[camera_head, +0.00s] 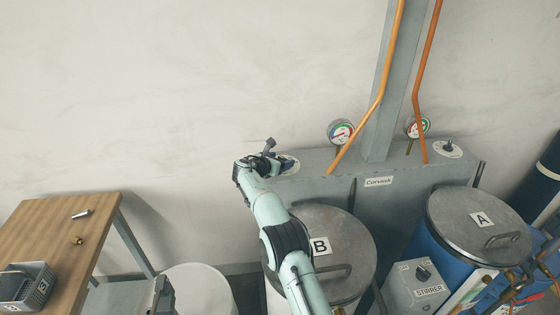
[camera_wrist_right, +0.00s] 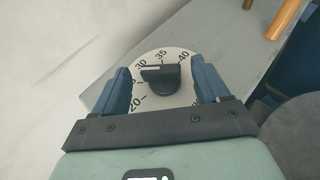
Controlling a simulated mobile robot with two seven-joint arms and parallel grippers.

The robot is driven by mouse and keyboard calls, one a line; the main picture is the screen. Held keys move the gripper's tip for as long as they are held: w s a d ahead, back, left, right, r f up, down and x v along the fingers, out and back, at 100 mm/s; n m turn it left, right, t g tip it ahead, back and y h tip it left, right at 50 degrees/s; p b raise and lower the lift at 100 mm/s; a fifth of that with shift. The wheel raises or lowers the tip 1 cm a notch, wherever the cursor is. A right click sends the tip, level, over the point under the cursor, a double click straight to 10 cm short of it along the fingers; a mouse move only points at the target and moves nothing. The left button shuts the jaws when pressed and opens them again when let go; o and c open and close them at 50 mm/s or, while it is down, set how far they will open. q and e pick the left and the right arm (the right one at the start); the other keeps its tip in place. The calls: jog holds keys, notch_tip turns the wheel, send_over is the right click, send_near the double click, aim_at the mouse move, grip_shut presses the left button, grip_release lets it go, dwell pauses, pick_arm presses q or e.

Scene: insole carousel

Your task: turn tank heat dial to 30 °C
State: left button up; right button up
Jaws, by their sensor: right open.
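The heat dial is a round white plate (camera_wrist_right: 146,101) with black numbers around a black knob (camera_wrist_right: 160,78). In the right wrist view 20, 30, 35 and 40 are readable. The knob has a white mark along its upper left, toward the 30 side; I cannot tell its exact reading. My right gripper (camera_wrist_right: 163,84) is open, with one blue finger on each side of the knob and a gap to each. In the head view my right gripper (camera_head: 272,160) is at the tank's left end, beside the plate (camera_head: 290,165). My left gripper is not in view.
The grey tank (camera_head: 330,188) carries two gauges (camera_head: 341,132) and a second dial (camera_head: 448,149) at its right end. Lidded drums B (camera_head: 345,250) and A (camera_head: 480,222) stand in front. A wooden table (camera_head: 50,238) is at the left.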

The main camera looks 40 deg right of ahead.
jog(key=shift+s+a, duration=0.1)
jog(key=shift+a, duration=0.35)
pick_arm(q)
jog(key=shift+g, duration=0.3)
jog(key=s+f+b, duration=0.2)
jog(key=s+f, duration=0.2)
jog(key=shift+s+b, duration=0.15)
jog(key=shift+b, duration=0.25)
pick_arm(e)
jog(key=v, duration=1.2)
jog(key=shift+r, duration=0.3)
jog(key=shift+s, duration=0.1)
